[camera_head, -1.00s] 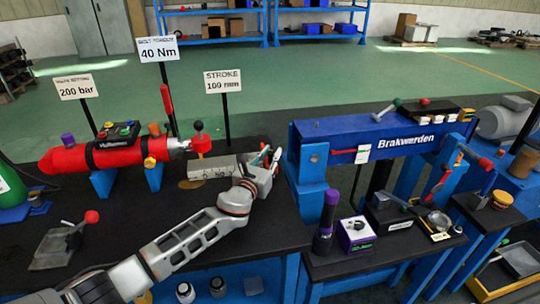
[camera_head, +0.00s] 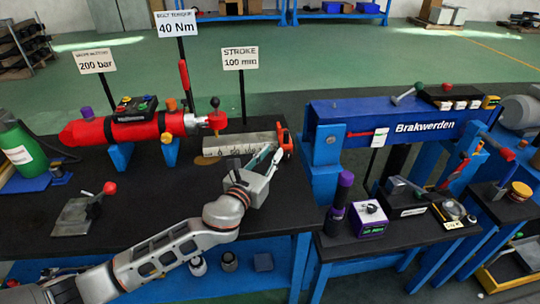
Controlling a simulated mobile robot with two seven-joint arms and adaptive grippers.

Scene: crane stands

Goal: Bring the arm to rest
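My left arm comes in from the lower left across the black bench top (camera_head: 150,240). Its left gripper (camera_head: 272,156) is over the back right part of the bench, and its two fingers look apart with nothing seen between them. Close by its tips is an orange-red part (camera_head: 286,142) at the right end of a grey metal block (camera_head: 235,144). I cannot tell whether the fingers touch that part. My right gripper and arm are not in view.
A lever block (camera_head: 80,213) sits at the front left. The blue Brakwerden beam (camera_head: 380,120) is to the right, with a purple-banded cylinder (camera_head: 339,200) before it. The bench's middle is largely bare.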

